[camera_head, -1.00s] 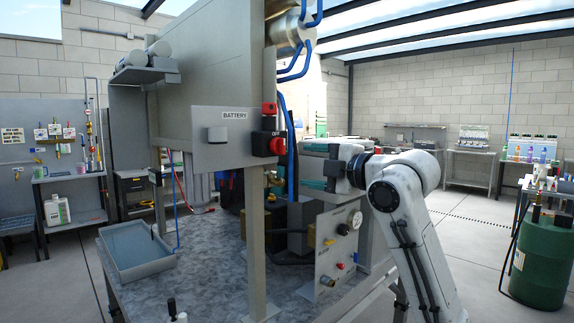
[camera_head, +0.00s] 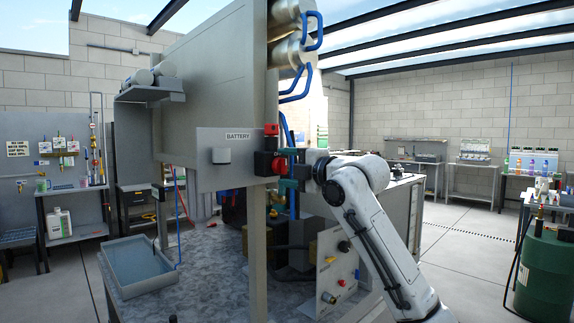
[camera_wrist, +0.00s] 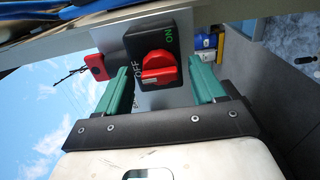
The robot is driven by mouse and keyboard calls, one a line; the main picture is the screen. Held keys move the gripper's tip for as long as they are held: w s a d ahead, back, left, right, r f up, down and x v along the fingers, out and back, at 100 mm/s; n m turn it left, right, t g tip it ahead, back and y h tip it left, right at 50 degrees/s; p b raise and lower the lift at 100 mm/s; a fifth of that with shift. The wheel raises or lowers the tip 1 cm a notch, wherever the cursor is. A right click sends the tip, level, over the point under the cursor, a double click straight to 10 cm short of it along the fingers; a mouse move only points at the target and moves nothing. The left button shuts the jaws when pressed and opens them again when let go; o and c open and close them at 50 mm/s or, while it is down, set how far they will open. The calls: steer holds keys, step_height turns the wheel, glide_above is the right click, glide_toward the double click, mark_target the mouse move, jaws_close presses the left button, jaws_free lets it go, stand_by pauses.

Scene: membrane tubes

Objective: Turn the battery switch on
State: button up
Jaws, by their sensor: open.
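The battery switch is a black box with a red rotary knob, on the edge of the grey panel labelled BATTERY (camera_head: 238,150). In the wrist view the red knob (camera_wrist: 159,70) sits on its black housing (camera_wrist: 150,42), with OFF and ON lettering beside it. The knob's pale-edged grip points toward the OFF side. My gripper (camera_wrist: 158,88) is open, with one green finger on each side of the switch and no clear contact. In the head view my gripper (camera_head: 289,178) is just right of the switch's red knob (camera_head: 279,166).
A small red part (camera_wrist: 97,67) is mounted beside the switch, near the left finger. Blue hoses (camera_head: 298,90) run behind the panel edge. A grey post holds the panel above a bench with a blue-grey tray (camera_head: 140,262).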

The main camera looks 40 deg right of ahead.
steer(key=shift+w, duration=0.25)
steer(key=c, duration=1.1)
steer(key=shift+o, duration=0.2)
